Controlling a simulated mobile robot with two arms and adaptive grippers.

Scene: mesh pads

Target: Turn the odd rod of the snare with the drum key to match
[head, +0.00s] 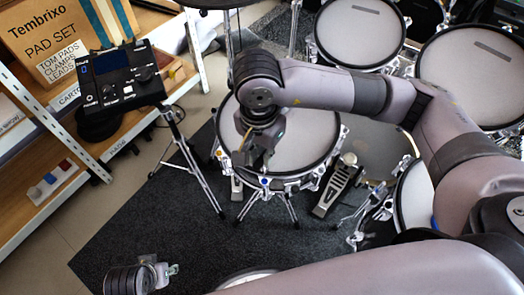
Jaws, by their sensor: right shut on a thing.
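The snare (305,140) is the pale-headed drum with a metal rim in the middle of the head view. Tension rods and lugs stand around its rim; which rod is the odd one is too small to tell.
Other drums (360,32) stand behind and to the right. A pedal (340,185) stands right of the snare. A drum module (122,78) on a stand and a shelf with boxes (60,35) are at left. The dark mat (150,215) is clear at front left.

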